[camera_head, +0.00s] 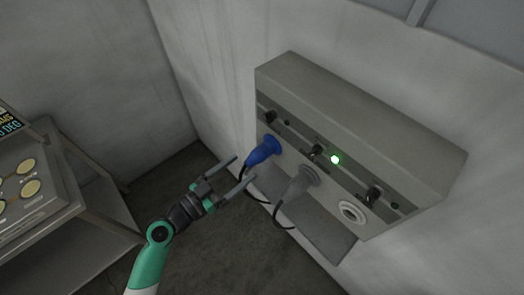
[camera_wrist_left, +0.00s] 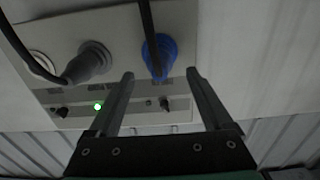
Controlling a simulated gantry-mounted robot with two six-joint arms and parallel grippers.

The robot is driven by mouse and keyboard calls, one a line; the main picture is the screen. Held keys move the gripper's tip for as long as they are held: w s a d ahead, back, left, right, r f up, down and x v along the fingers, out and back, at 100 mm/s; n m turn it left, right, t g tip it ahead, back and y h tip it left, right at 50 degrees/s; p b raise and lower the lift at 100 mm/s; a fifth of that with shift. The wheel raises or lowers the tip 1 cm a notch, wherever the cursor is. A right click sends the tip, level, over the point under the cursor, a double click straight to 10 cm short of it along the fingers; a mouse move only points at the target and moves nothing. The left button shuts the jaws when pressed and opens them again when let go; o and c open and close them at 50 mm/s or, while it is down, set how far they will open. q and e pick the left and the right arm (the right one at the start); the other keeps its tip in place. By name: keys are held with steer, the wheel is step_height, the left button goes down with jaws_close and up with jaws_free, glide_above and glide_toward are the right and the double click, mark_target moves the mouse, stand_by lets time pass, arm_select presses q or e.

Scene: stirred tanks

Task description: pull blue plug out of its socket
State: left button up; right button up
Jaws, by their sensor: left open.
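The blue plug (camera_head: 262,150) sits in the left socket of a grey wall panel (camera_head: 350,125), its black cable hanging below it. It also shows in the left wrist view (camera_wrist_left: 160,55), beyond the fingertips. My left gripper (camera_head: 243,175) is open and empty, in front of and below the blue plug, with its two fingers pointing toward the panel. In the left wrist view the gripper (camera_wrist_left: 158,75) has its fingers spread, with the plug's lower end and cable between the tips' directions. I cannot tell whether a finger touches the cable. My right gripper is not in view.
A grey plug (camera_head: 300,182) with a cable sits in the middle socket, close to the right of the blue plug. An empty white socket (camera_head: 352,212) is further right. Black switches and a lit green lamp (camera_head: 335,159) sit above. A console (camera_head: 35,190) stands at left.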

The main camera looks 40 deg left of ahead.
mark_target(261, 153)
arm_select(q)
steer(key=w+p, duration=0.1)
steer(key=w, duration=0.6)
steer(key=shift+d, duration=0.2)
steer(key=shift+w, duration=0.7)
steer(key=shift+b, duration=0.45)
jaws_close()
stand_by(0.6)
steer(key=shift+s, duration=0.15)
steer(key=shift+s+a+b, duration=0.15)
steer(key=shift+s+b, duration=0.5)
steer(key=shift+s, duration=2.25)
